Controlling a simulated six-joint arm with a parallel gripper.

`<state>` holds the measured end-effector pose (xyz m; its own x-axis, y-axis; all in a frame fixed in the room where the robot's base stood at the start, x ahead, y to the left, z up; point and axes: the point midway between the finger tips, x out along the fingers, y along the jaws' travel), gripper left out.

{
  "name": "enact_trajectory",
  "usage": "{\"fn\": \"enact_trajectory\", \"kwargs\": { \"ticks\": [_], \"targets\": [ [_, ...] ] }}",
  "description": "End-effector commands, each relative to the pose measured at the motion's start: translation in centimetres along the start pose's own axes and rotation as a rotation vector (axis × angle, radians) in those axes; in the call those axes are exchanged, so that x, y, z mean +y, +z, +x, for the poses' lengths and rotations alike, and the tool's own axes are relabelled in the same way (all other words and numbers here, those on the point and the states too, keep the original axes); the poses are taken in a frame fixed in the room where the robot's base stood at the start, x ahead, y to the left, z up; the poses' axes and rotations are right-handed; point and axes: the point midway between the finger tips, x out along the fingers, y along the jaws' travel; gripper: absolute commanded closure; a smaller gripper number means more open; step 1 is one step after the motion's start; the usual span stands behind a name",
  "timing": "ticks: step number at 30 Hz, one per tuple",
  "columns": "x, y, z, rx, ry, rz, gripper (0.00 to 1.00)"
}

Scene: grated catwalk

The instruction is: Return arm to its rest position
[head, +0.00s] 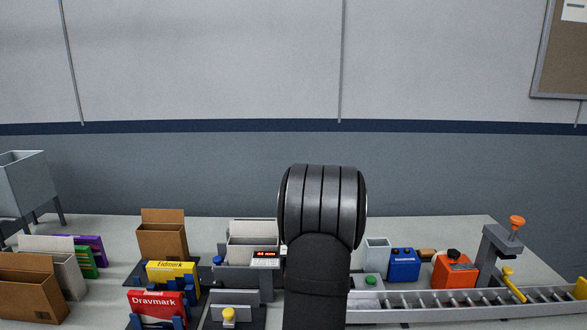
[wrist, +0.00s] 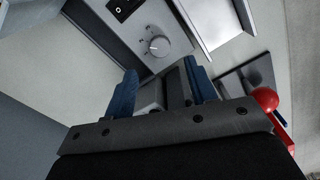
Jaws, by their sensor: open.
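My gripper (wrist: 161,84) shows in the wrist view with its two blue fingers spread apart. It is open, and no object is clearly held between the fingers. A grey panel with a round dial (wrist: 158,46) lies beyond the fingertips. In the head view my arm rises at the centre and hides part of the table behind it. My gripper cannot be seen in the head view.
A scale-like machine with a red display (head: 265,254) stands left of my arm. Yellow (head: 172,273) and red (head: 156,305) boxes are further left, near brown cartons (head: 162,242). Blue (head: 404,264) and orange (head: 455,270) canisters stand behind a roller conveyor (head: 450,304) at right. A red knob (wrist: 265,98) is near my gripper.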

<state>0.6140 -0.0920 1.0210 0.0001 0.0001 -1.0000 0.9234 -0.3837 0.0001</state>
Motion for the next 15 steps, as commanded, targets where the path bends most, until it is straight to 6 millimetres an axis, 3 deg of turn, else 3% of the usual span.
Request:
{"fn": "enact_trajectory", "kwargs": {
  "ticks": [15],
  "targets": [
    [0.1,0.0,-10.6,0.001,0.004,0.001,0.49]
  ]
}}
